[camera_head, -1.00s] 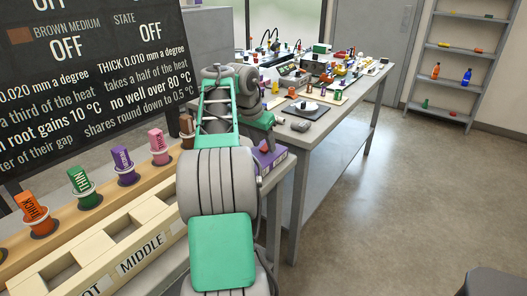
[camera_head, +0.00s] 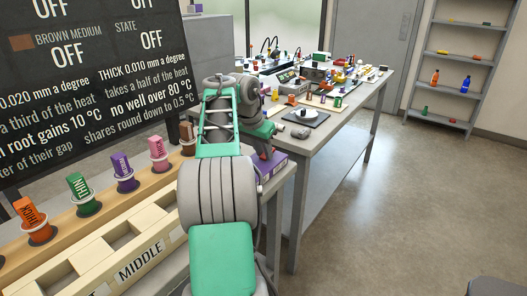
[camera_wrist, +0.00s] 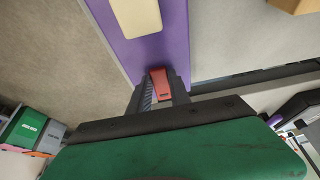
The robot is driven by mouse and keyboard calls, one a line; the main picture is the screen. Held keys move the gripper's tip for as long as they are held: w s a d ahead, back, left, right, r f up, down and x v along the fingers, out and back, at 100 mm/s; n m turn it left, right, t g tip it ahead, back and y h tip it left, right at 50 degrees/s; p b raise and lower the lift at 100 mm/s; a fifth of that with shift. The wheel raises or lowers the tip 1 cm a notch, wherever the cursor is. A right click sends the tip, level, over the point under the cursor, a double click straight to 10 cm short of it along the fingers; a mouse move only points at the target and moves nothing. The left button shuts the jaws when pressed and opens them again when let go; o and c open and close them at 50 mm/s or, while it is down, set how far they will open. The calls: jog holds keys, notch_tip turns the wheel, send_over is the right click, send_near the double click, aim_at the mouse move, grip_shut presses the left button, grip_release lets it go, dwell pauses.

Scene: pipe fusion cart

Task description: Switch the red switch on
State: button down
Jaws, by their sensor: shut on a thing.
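The red switch (camera_wrist: 160,80) sits at the edge of a purple box (camera_wrist: 148,55) in the wrist view. My gripper (camera_wrist: 161,92) has one dark finger on either side of the switch and is shut on it. The switch's lower end is close to the gripper body. In the head view the purple box (camera_head: 274,168) is at the near bench's right end, partly behind my arm. My fingertips are hidden there. I cannot tell from these views whether the switch is on or off.
A cream rail marked MIDDLE (camera_head: 142,262) and a row of coloured labelled plugs (camera_head: 124,175) lie left of my arm. A dark board with text (camera_head: 85,80) stands behind them. A cluttered grey bench (camera_head: 345,122) is beyond, with open floor to its right.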

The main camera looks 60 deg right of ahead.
jog(key=r+p, duration=0.1)
jog(key=p, duration=0.1)
jog(key=shift+d+y+p, duration=0.1)
jog(key=shift+y+p, duration=0.2)
jog(key=shift+p, duration=0.1)
jog(key=y+p, duration=0.1)
jog(key=p, duration=0.1)
jog(key=y+p, duration=0.1)
jog(key=p, duration=0.1)
jog(key=shift+s+d+r, duration=0.1)
jog(key=shift+d+r, duration=0.15)
jog(key=shift+r, duration=0.05)
jog(key=shift+d+f+t+y+p, duration=0.25)
jog(key=shift+f+y+p, duration=0.25)
jog(key=shift+y, duration=0.4)
jog(key=shift+a, duration=0.1)
jog(key=c, duration=1.2)
grip_release()
